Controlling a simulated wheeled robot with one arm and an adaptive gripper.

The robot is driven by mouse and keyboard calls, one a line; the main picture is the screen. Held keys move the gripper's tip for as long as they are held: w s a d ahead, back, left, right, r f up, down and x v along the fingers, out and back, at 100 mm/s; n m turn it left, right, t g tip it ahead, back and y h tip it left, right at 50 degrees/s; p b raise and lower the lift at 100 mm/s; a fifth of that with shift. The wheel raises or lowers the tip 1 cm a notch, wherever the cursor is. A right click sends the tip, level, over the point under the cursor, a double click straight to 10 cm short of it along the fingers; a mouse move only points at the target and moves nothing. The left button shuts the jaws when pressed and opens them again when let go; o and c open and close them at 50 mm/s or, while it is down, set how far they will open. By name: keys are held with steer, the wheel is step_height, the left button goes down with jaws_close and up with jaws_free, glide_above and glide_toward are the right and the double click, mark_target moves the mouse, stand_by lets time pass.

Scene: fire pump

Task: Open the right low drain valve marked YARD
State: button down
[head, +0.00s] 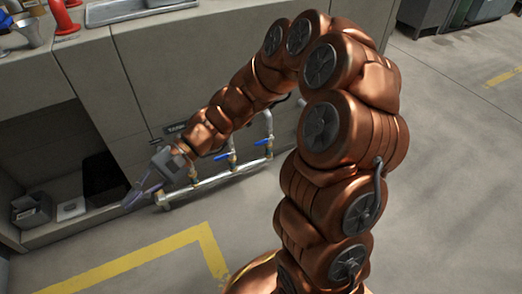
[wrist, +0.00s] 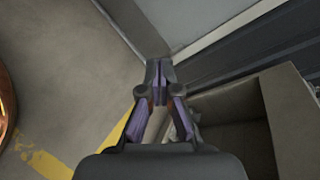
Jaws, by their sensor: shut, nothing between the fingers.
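Low on the front of the grey cabinet, a horizontal drain pipe (head: 215,181) carries upright branches with blue lever handles. The right blue lever (head: 263,142) and the middle blue lever (head: 222,156) show in the head view; both appear to lie sideways across their pipes. A small dark label (head: 175,128) above them is too small to read, so I cannot tell which valve is marked YARD. My gripper (head: 131,199) is left of the levers, pointing down and left, apart from them. In the wrist view its fingers (wrist: 160,70) are shut and empty. My arm partly hides the pipework.
An open cabinet bay (head: 45,150) at the left holds a grey bin (head: 31,209) and a black item (head: 103,177). A yellow floor line (head: 150,255) runs in front. A red fitting (head: 64,17) stands on the counter. The floor at right is clear.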

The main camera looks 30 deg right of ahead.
steer(key=w+d+f+m+t+y, duration=0.1)
steer(key=w+d+f+m+t, duration=0.1)
steer(key=w+d+m+t, duration=0.45)
steer(key=w+d+f+m+t, duration=0.1)
steer(key=w+f+m+t, duration=0.15)
steer(key=w, duration=0.65)
steer(key=w+d+f+m+t+y, duration=0.1)
steer(key=w+d+f+m+t, duration=0.3)
steer(key=w, duration=0.4)
steer(key=w+d+f+m+t+h, duration=0.35)
steer(key=d+f+m, duration=0.2)
steer(key=d, duration=0.25)
steer(key=w+d+f+m+t+h, duration=0.2)
steer(key=d+f+m+h, duration=0.2)
steer(key=d+f, duration=0.25)
steer(key=s+d+f+m+h, duration=0.4)
steer(key=d+f+h, duration=0.1)
steer(key=d+f, duration=0.5)
steer(key=s+d+f+m+g+h, duration=0.1)
steer(key=s+d+f+m+h, duration=0.3)
steer(key=d+f, duration=0.7)
steer(key=shift+s+d+h, duration=0.55)
steer(key=shift+s, duration=0.25)
